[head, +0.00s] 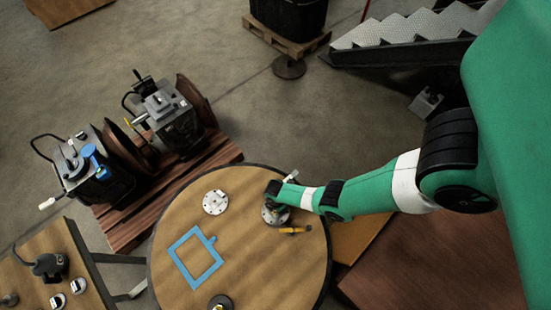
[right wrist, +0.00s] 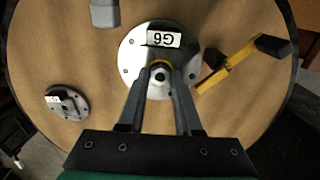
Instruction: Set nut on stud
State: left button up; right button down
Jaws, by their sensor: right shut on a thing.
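My right gripper (right wrist: 160,72) is over a round metal flange plate (right wrist: 130,58) labelled G6 and is shut on a small nut (right wrist: 160,76). The nut has a dark centre, and a yellow ring shows just beyond it. The fingers hide most of the stud area, so I cannot tell whether the nut touches a stud. In the head view my right gripper (head: 273,197) reaches in from the right above the same plate (head: 277,217) on the round table. My left gripper is not in view.
On the round table (head: 172,222) are another flange plate (head: 215,202), a dark flange (head: 220,302), a blue square frame (head: 184,262) and a yellow-and-black tool (head: 295,230) close beside the labelled plate. Engine units (head: 170,115) stand on a pallet at the left.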

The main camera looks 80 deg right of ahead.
dwell(0.4)
jog(key=c, duration=0.5)
grip_release()
jog(key=shift+r, duration=0.15)
